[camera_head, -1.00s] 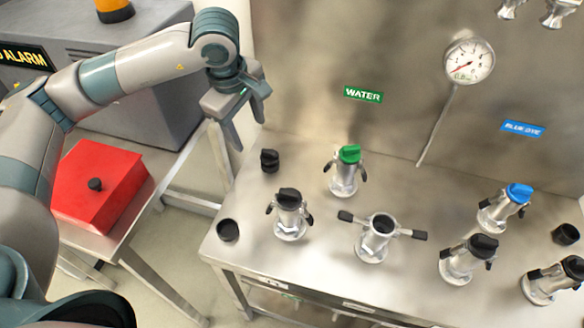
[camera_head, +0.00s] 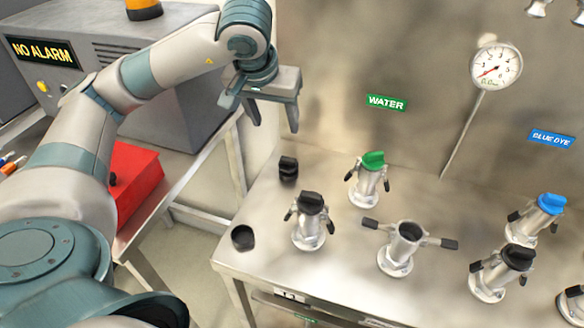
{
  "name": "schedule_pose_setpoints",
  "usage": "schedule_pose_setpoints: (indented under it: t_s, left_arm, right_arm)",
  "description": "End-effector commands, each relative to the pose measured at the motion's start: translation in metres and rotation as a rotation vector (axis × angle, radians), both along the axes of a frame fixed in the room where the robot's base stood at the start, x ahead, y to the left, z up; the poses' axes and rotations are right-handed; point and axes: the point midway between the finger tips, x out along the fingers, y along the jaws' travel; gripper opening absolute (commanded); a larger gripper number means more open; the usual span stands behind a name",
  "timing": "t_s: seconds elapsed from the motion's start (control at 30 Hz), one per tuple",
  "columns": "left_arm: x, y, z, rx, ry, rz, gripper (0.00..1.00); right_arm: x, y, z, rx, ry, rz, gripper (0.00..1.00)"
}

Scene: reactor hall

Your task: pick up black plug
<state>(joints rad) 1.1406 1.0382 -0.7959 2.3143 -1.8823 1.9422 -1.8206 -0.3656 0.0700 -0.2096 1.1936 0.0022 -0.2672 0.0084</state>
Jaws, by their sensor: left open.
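A small loose black plug (camera_head: 288,168) stands on the steel table (camera_head: 262,268) near its back left corner. My left gripper (camera_head: 275,124) is open and empty, its two fingers pointing down. In the picture its fingertips are just above the plug, one on each side, and apart from it. A round black cup-like piece (camera_head: 243,237) lies nearer the table's left edge. Black-topped fittings stand on the table, one front left (camera_head: 309,220) and one to the right (camera_head: 501,272). My right gripper is not in view.
A green-capped fitting (camera_head: 367,179), an open-topped fitting (camera_head: 400,248) and a blue-capped fitting (camera_head: 535,218) stand on the table. A steel panel with a gauge (camera_head: 496,65) rises behind. A red box (camera_head: 131,178) is on a side table at left.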

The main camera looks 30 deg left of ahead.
Motion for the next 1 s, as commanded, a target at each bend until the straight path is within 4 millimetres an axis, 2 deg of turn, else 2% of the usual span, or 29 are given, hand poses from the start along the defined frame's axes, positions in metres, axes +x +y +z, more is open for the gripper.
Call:
schedule_pose_setpoints:
  t_s: [0.17, 0.37, 0.8, 1.0]
  left_arm:
    - [0.001, 0.000, -0.002, -0.001, 0.002, 0.001, 0.56]
    - [0.007, 0.002, -0.018, -0.002, 0.006, 0.003, 0.56]
    - [0.034, 0.009, -0.089, -0.001, 0.006, 0.004, 0.56]
    - [0.043, 0.011, -0.109, -0.002, 0.003, 0.003, 0.56]
  right_arm:
    - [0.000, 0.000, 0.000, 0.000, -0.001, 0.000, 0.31]
    - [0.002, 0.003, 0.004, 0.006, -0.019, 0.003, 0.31]
    - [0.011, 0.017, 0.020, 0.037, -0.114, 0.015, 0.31]
    - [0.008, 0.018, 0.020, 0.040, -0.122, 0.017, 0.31]
